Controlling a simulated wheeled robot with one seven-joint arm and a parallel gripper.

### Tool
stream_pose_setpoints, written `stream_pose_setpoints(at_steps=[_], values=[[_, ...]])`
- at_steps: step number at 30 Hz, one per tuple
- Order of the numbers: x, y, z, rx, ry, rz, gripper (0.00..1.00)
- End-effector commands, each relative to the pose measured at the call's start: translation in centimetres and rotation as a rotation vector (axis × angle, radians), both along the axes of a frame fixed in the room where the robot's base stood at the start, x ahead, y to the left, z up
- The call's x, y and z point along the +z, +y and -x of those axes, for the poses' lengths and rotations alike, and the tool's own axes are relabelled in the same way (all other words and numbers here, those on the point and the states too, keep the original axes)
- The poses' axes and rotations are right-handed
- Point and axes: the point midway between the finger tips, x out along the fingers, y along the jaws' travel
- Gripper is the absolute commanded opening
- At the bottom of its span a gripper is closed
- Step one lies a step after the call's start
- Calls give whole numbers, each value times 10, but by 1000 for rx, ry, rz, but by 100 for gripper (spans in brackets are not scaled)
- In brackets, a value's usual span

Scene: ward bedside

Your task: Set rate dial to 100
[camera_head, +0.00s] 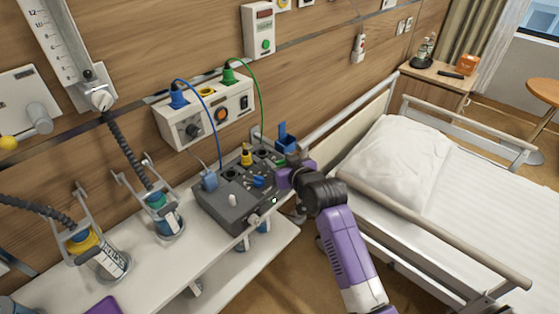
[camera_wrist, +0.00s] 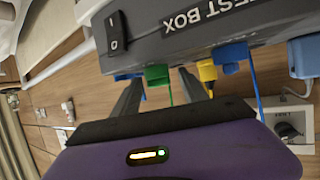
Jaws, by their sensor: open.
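A dark knob (camera_head: 193,130) is on the front of the white wall unit (camera_head: 165,128); a dark dial (camera_wrist: 288,130) also shows at the right of the wrist view. Its markings are too small to read, and I cannot tell if it is the rate dial. The grey test box (camera_head: 238,212) stands on the white shelf; its lettered side (camera_wrist: 165,45) fills the top of the wrist view. My gripper (camera_wrist: 160,88) is open at the box's right end in the head view. A green plug (camera_wrist: 158,75) shows between the fingers; contact is unclear.
Blue (camera_head: 210,108) and green (camera_head: 255,90) cables run down from the wall unit to the box. Two bottles in holders (camera_head: 162,220) (camera_head: 100,258) stand left of it. The bed (camera_head: 440,185) is on the right. A yellow plug (camera_wrist: 207,72) is close to one finger.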

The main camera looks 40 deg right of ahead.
Motion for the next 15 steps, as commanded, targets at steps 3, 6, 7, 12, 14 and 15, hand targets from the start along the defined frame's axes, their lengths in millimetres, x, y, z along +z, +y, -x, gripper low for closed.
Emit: stream_pose_setpoints(at_steps=[3,6,7,12,14,15], values=[[-1,-1,-3,0,-1,0,51],[-1,-1,-3,0,-1,0,51],[-1,-1,-3,-1,-1,1,51],[-1,-1,-2,-1,0,0,32],[-1,-1,-2,-1,0,0,20],[-1,-1,-2,-1,0,0,12]])
